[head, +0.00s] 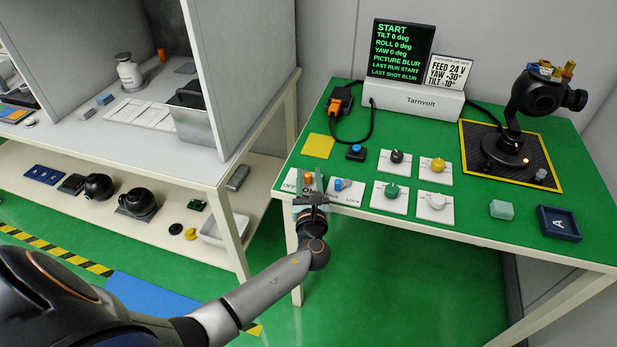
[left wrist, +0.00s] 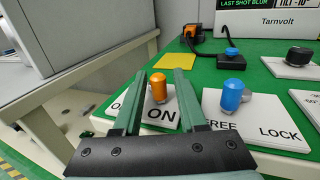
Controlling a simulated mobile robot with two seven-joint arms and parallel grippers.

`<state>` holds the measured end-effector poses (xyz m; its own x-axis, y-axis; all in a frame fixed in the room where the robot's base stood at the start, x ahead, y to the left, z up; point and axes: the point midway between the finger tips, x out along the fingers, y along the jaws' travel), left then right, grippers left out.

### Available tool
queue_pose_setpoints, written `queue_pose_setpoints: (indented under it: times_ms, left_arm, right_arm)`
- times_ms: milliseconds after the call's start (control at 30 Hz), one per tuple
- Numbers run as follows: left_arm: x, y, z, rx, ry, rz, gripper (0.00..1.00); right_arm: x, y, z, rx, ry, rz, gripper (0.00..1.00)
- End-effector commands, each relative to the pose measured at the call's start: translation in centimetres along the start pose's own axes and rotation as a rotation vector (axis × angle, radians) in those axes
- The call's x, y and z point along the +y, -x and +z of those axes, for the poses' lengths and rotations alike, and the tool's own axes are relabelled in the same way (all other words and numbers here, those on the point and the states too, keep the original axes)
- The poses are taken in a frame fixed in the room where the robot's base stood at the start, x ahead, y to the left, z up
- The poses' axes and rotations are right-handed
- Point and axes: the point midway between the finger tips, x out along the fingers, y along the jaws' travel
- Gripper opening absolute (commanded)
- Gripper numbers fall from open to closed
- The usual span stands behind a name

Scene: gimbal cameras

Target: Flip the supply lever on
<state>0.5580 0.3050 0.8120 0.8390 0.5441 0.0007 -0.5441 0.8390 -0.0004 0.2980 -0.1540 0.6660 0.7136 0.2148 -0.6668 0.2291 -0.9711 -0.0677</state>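The supply lever has an orange knob (left wrist: 158,87) and stands on a white plate (left wrist: 168,122) marked ON, with an O of a partly covered word to the left. In the head view the orange lever (head: 308,178) is at the table's near left corner, its plate reading OFF at the left. My left gripper (left wrist: 158,100) is open, with one green-grey finger on each side of the knob. I cannot tell whether either finger touches it. The lever's lean is hard to tell; its knob shows just above the word ON. My right gripper is not in view.
A blue lever (left wrist: 232,95) on a FREE/LOCK plate stands close to the right. Several knob plates, a yellow square (head: 318,146) and a Tarnvolt console (head: 415,100) with a screen (head: 402,50) share the green table. A camera gimbal (head: 510,145) stands at the right.

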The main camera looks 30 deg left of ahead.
Motion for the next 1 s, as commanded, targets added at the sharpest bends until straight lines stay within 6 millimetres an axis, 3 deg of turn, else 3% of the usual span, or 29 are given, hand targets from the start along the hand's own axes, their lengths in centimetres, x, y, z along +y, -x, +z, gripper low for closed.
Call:
queue_pose_setpoints:
  times_ms: [100,333,467,800,1000]
  left_arm:
    - [0.0,0.0,0.0,0.000,0.000,0.001,0.52]
    - [0.1,0.1,-0.1,0.001,-0.001,0.001,0.52]
    - [0.0,1.1,-0.1,0.002,0.000,0.000,0.52]
    - [0.1,8.1,-0.1,0.005,0.000,0.000,0.52]
    - [0.0,11.3,-0.1,0.002,-0.001,0.000,0.52]
  right_arm:
    - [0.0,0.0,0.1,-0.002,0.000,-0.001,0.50]
    - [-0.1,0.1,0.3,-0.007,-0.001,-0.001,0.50]
    - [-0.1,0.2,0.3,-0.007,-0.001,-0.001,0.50]
    - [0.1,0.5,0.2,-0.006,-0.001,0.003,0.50]
    - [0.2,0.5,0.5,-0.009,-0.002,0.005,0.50]
